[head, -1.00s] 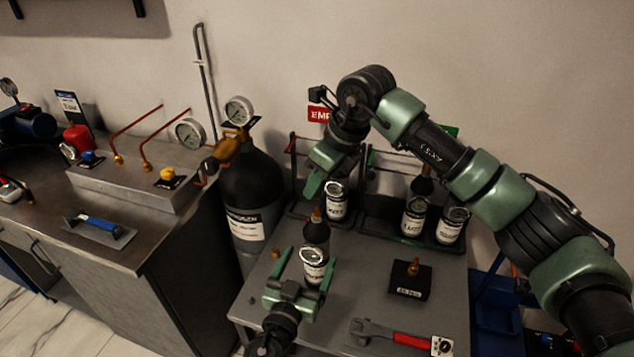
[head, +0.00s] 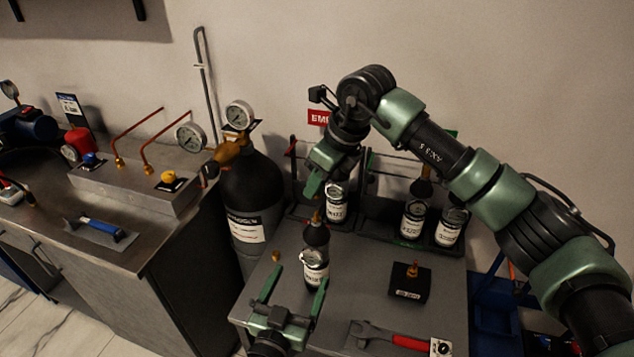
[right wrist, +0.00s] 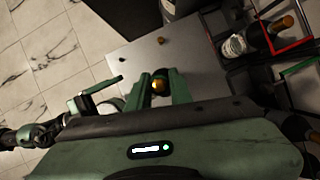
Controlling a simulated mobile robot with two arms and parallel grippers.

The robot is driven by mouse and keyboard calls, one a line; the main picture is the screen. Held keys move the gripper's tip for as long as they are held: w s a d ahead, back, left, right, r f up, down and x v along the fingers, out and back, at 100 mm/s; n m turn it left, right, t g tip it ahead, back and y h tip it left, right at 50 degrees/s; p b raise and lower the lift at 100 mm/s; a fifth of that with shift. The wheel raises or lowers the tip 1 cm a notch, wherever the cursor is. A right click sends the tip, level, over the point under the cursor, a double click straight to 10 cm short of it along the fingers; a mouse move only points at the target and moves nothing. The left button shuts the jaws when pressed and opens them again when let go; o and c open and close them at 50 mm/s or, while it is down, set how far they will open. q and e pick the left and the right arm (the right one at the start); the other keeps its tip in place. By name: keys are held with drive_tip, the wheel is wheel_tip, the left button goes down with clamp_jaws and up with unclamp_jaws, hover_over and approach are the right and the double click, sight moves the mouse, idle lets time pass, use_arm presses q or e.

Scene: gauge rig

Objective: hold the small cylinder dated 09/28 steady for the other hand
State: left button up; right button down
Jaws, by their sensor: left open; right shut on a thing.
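A small black cylinder (head: 315,274) with a white label and a little gauge is upright over the grey table's left part. Its date is too small to read. My right gripper (head: 315,190) comes down from above and is shut on the brass top (right wrist: 158,86) of this cylinder, as the right wrist view shows. I cannot tell whether its base touches the table. My left gripper (head: 295,288) is open in front of the cylinder, its fingers spread at the near side, with nothing held. It also shows in the right wrist view (right wrist: 118,90).
Racks at the back hold similar cylinders (head: 336,206), (head: 413,222), (head: 451,228). A brass piece (head: 276,256) lies at left, a black block (head: 409,285) at right, a red-handled wrench (head: 390,337) in front. A tall gas cylinder (head: 252,190) stands left of the table.

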use_arm(q)
drive_tip(key=shift+r+p, duration=2.1)
drive_tip(key=shift+r, duration=0.75)
use_arm(e)
drive_tip(key=shift+r, duration=2.35)
